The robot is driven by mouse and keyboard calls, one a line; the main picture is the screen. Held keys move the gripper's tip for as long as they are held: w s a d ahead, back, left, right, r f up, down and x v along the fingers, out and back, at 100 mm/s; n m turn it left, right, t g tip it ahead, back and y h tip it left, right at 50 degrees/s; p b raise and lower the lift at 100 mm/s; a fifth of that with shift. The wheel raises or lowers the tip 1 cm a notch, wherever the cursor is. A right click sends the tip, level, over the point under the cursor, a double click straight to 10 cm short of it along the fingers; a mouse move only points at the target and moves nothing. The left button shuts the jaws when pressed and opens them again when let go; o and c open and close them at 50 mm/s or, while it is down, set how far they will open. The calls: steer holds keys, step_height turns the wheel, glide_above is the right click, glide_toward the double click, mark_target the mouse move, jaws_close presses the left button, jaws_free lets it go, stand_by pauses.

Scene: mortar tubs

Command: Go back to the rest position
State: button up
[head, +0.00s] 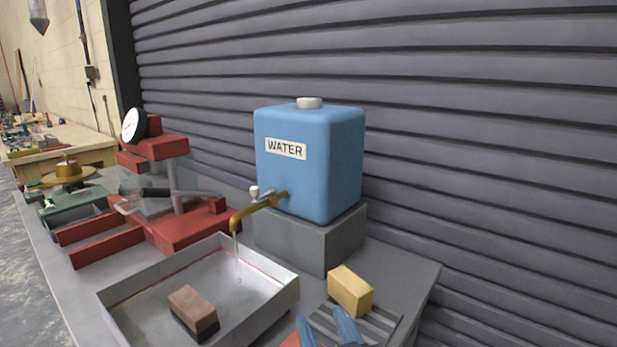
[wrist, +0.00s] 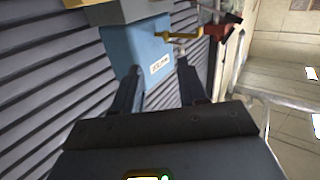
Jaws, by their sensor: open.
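The rest of my arm is out of the head view.
A blue WATER tank (head: 310,160) stands on a grey block (head: 300,240). Its brass tap (head: 258,208) runs a thin stream into a metal tray (head: 130,297) holding a reddish brick (head: 194,307). A yellow block (head: 350,291) sits beside the rack. A red press (head: 170,190) stands left.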

steer(key=s+d+f+g+h, duration=0.1)
steer(key=s+d+f, duration=1)
steer(key=s, duration=0.4)
steer(key=s+d+r+m+h, duration=0.1)
steer(key=s+d, duration=0.1)
steer(key=s, duration=0.4)
steer(key=s+d+r+m+h, duration=0.1)
steer(key=s+d, duration=0.2)
steer(key=s, duration=0.4)
steer(key=s+d+r+m+g+h, duration=0.1)
steer(key=s+d, duration=0.2)
steer(key=s, duration=0.4)
steer(key=shift+d+m+h, duration=0.2)
steer(key=shift+m+h, duration=0.1)
steer(key=shift+h, duration=0.1)
